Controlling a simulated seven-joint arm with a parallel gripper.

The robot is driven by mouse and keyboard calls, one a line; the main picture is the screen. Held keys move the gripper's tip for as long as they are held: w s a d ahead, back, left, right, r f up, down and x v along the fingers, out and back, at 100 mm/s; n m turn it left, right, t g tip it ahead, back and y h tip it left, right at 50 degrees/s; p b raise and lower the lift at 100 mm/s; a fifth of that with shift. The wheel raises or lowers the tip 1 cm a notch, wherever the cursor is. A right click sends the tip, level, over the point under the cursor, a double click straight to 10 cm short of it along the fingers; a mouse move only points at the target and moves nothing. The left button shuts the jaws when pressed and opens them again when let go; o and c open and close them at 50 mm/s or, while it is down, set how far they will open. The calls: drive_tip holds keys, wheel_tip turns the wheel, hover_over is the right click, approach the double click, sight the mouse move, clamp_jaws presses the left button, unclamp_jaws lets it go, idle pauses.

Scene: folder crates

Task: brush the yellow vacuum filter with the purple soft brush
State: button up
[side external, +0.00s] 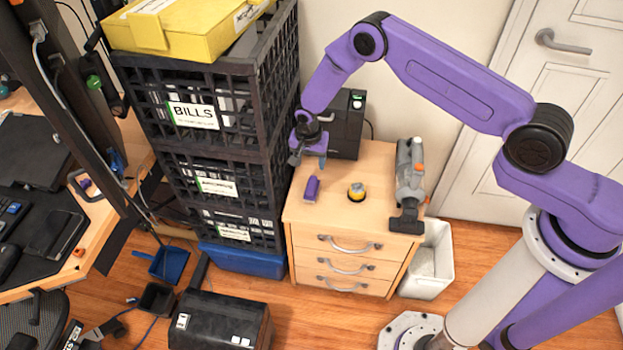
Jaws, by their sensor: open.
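The purple soft brush (312,189) lies on the wooden top of a small drawer cabinet (335,215), near its left front. My gripper (309,160) is open and empty above the left rear part of the cabinet top, behind the brush in the picture. Its fingers point down and do not touch the brush. Which way the bristles face is too small to tell.
A grey handheld vacuum (410,187) lies along the cabinet's right side. A black box-shaped device (346,122) stands at the back. Stacked black crates (283,110) rise close to my gripper on the left. A white bin (430,262) stands right of the cabinet.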

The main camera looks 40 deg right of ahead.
sight(312, 184)
drive_tip(key=f, duration=0.3)
drive_tip(key=d+f, duration=0.1)
drive_tip(key=f, duration=0.3)
drive_tip(key=w+f, duration=0.1)
drive_tip(key=f, duration=0.3)
drive_tip(key=shift+w+d+f, duration=0.1)
drive_tip(key=shift+d+f, duration=0.05)
drive_tip(key=shift+f, duration=0.1)
drive_tip(key=shift+c, duration=0.3)
clamp_jaws()
drive_tip(key=shift+r, duration=2.95)
